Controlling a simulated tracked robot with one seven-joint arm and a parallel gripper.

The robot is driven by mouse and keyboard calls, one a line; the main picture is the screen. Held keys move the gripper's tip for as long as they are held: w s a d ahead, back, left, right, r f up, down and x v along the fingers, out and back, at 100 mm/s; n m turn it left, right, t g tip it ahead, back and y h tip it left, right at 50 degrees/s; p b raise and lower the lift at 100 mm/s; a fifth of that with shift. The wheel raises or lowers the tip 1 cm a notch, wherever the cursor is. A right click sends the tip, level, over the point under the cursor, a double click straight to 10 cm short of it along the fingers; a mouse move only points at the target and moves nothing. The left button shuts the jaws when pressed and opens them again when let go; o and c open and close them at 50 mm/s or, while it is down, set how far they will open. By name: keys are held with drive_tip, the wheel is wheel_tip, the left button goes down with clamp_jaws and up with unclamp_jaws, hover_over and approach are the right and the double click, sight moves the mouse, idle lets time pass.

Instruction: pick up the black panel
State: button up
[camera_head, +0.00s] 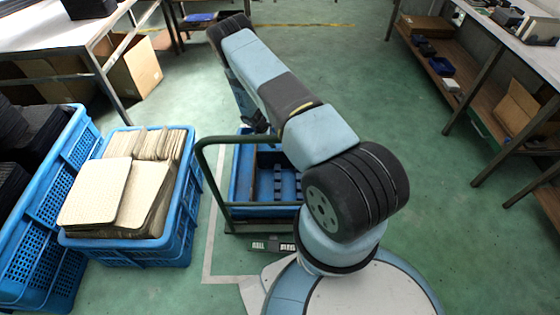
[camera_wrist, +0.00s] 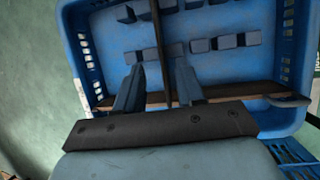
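In the wrist view, a thin dark strip (camera_wrist: 157,35), which looks like the black panel seen edge-on, stands in a blue slotted crate (camera_wrist: 100,30). My gripper (camera_wrist: 159,66) is open, with one finger on each side of the strip. Gaps show between the strip and both fingers. In the head view, the blue crate (camera_head: 241,180) stands on a cart, partly covered by my arm. I cannot make out the panel there.
A green cart rail (camera_head: 205,175) rises beside the crate. To the left, a blue crate (camera_head: 180,235) holds beige panels (camera_head: 95,190), and another blue crate (camera_head: 60,195) holds dark panels (camera_head: 40,130). Workbenches stand at both sides. The green floor (camera_head: 460,235) at right is clear.

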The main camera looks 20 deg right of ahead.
sight(280, 152)
drive_tip(key=x, duration=0.8)
drive_tip(key=shift+f, duration=0.1)
drive_tip(key=shift+x, duration=2.85)
drive_tip(key=shift+w+a, duration=0.1)
drive_tip(key=shift+a, duration=0.05)
clamp_jaws()
